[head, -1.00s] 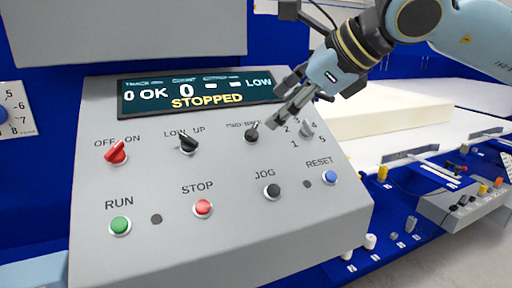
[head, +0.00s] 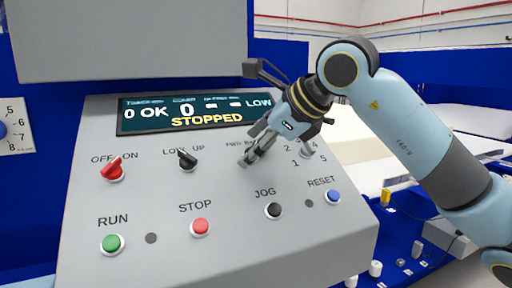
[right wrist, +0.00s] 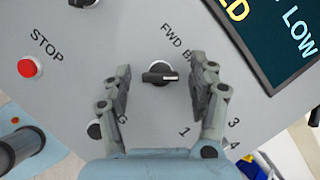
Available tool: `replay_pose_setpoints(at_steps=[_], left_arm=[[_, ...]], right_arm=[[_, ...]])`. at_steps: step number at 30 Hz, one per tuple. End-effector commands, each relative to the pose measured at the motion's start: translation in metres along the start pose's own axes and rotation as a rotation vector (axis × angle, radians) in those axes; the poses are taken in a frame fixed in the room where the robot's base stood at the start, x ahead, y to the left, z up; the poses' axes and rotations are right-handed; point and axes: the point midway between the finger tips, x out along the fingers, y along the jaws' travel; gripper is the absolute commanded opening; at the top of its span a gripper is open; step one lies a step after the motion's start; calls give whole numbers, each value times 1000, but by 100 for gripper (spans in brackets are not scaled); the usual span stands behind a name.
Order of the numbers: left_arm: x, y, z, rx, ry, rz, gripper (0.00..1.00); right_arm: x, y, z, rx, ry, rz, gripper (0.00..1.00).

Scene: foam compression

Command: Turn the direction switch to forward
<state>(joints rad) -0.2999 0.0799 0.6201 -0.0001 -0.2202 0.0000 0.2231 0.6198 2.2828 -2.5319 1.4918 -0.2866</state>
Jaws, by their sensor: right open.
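The direction switch (right wrist: 158,74) is a black knob on a silver base, marked FWD and BACK, seen in the right wrist view. Its handle bar lies roughly crosswise in that picture. My right gripper (right wrist: 158,68) is open, with one finger on each side of the knob and visible gaps to it. In the head view my right gripper (head: 249,160) is over the switch's place below the partly covered FWD BACK label, and hides the knob. The display (head: 190,112) reads STOPPED. My left gripper is not in view.
Near the switch are the black LOW/UP knob (head: 187,159), the black JOG button (head: 273,211) and a grey numbered selector (head: 307,149). The red OFF/ON knob (head: 113,168), green RUN (head: 112,244), red STOP (head: 201,227) and blue RESET (head: 333,197) buttons stand further off.

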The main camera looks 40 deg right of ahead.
Motion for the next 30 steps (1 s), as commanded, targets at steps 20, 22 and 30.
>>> replay_pose_setpoints(at_steps=[20, 22, 30], left_arm=[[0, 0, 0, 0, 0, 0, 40], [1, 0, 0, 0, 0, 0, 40], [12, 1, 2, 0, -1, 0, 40]], right_arm=[[0, 0, 0, -1, 0, 0, 4], [0, 0, 0, -8, 0, 2, 4], [1, -1, -2, -97, 1, 39, 4]])
